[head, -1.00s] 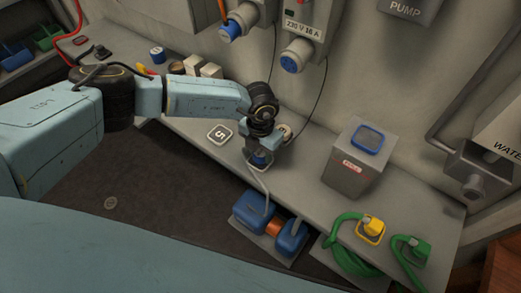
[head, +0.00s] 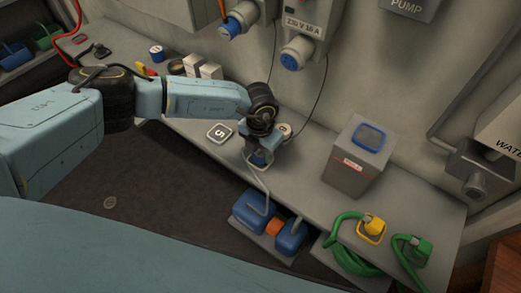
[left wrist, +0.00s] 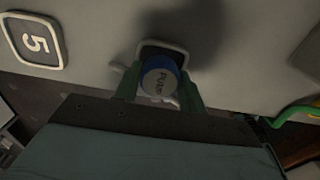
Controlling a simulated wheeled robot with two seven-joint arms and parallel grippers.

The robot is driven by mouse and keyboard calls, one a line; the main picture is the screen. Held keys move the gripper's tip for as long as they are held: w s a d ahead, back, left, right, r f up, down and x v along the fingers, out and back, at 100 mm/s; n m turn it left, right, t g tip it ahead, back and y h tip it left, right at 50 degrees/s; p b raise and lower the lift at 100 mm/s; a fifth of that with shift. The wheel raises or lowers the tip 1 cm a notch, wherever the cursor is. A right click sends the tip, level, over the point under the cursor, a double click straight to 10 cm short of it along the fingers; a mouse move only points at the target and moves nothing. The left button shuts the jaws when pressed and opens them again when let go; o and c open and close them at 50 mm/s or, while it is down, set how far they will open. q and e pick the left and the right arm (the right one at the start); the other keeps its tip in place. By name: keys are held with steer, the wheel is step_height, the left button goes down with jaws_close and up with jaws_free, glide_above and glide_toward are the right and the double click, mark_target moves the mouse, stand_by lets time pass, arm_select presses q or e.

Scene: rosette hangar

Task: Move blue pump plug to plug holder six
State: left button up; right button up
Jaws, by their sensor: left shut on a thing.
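The blue pump plug (left wrist: 160,82), with PUMP on its round face, is between the fingers of my left gripper (left wrist: 157,90) in the left wrist view. In the head view the blue plug (head: 260,158) shows under my left gripper (head: 259,152), at the shelf's front edge. My left gripper is shut on it. A rounded holder frame (left wrist: 163,48) shows right behind the plug; I cannot tell whether the plug sits fully in it. The plate marked 5 (head: 219,132) lies to the left, and also in the left wrist view (left wrist: 35,42). A round label beside the gripper is partly hidden. My right gripper is not in view.

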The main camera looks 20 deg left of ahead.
arm_select(q)
steer(key=o, duration=1.4)
step_height(320, 180, up, 13)
steer(key=shift+r, duration=0.2)
